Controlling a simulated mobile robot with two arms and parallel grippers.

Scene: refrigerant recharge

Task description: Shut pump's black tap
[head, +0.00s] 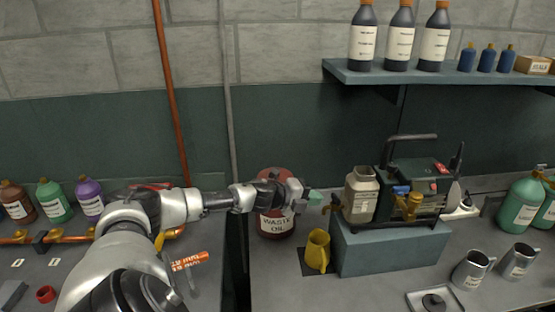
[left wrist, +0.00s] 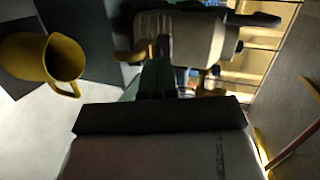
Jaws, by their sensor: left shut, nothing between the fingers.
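The pump (head: 402,178) stands on a blue-grey block (head: 385,247), with a black carry handle on top, a blue-topped fitting and brass parts at its front. A beige container (head: 361,193) stands at its left end, with a small brass fitting (head: 333,204) beside it. I cannot clearly pick out the black tap. My left gripper (head: 315,197) has green fingertips and is shut and empty, just left of the brass fitting. In the left wrist view the green fingers (left wrist: 156,80) point at the brass fitting (left wrist: 140,51); contact cannot be told. My right gripper is not in view.
The dark-red waste oil can (head: 276,220) stands behind and below my left gripper. Metal jugs (head: 472,268) and green bottles (head: 520,203) stand at right. A shelf (head: 430,76) with bottles hangs above.

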